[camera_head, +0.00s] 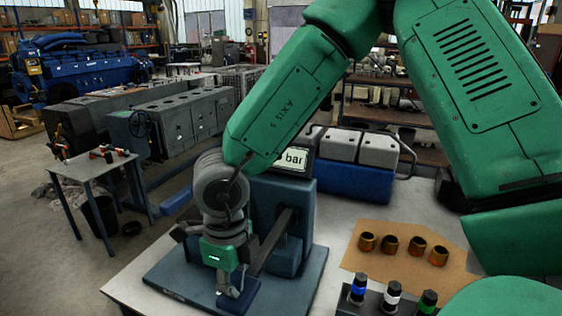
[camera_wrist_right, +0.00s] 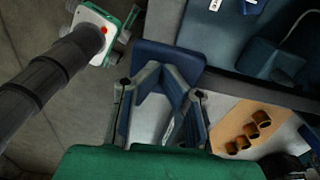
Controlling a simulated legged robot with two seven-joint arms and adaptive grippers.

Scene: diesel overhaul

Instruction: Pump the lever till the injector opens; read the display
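The blue-grey tester (camera_head: 277,198) stands on its base plate (camera_head: 180,275) on the bench. Its display (camera_head: 292,160) shows "bar"; my arm covers the part to the left, so I cannot read a number. The dark lever (camera_head: 268,251) runs from the tester's side toward my right gripper (camera_head: 236,286). In the right wrist view, its fingers (camera_wrist_right: 162,75) converge and look shut, with their tips at a blue paddle (camera_wrist_right: 190,67); I see no clear grip, and contact is unclear. My left gripper (camera_wrist_right: 112,33) seems to show at upper left there, its fingers unclear.
Several brass-coloured rings (camera_head: 402,248) lie on brown cardboard (camera_head: 358,258) to the right. Bottles with blue, white and green bands (camera_head: 392,293) stand in a holder in front. A small side table (camera_head: 85,168) and engine blocks (camera_head: 185,120) stand beyond the bench.

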